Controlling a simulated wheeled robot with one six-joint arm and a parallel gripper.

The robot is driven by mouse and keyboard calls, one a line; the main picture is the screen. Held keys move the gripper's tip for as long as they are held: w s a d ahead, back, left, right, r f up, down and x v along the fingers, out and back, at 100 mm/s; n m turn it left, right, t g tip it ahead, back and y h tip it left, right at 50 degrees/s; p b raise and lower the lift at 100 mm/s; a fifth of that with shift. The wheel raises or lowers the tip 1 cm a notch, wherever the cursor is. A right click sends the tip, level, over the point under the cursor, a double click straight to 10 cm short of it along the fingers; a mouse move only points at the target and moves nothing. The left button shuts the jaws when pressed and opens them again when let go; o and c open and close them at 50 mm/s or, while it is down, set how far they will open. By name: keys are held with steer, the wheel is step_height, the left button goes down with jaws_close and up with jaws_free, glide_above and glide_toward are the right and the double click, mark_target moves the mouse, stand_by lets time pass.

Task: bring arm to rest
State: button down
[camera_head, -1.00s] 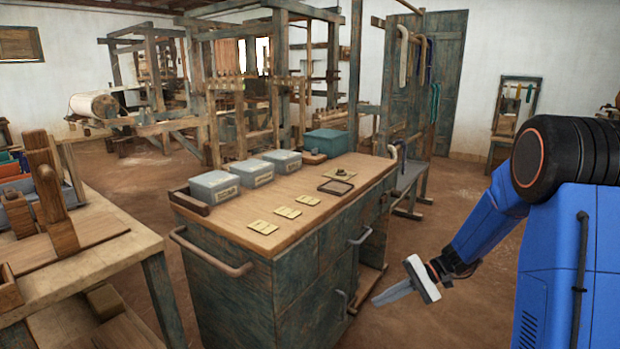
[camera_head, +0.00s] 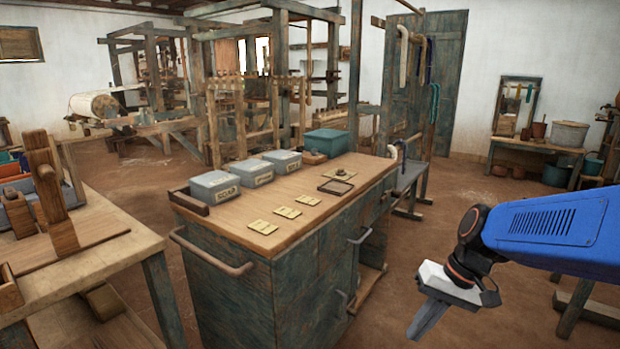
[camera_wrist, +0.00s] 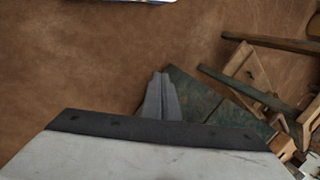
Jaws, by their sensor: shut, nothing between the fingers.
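My gripper (camera_head: 428,318) is in the lower right of the head view, to the right of the wooden-topped cabinet and apart from it. Its fingers are together, point downward and hold nothing. In the wrist view the closed fingers (camera_wrist: 161,98) show over brown floor. My blue arm reaches in from the right edge of the head view.
The cabinet (camera_head: 235,290) bears several grey lidded boxes (camera_head: 215,187), a teal box (camera_head: 325,142) and small cards. A bench (camera_head: 110,245) stands at left, looms behind. A low table (camera_head: 535,146) with pots is at back right.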

steer(key=s+d+r+t+h, duration=0.2)
steer(key=s+d, duration=0.1)
steer(key=s, duration=0.2)
steer(key=s+d+r+n+t+h, duration=0.1)
steer(key=s+d+t+h, duration=0.1)
steer(key=s, duration=0.4)
steer(key=shift+d+r+t, duration=0.3)
steer(key=shift+d+r, duration=0.1)
steer(key=shift+d, duration=0.1)
stand_by(0.3)
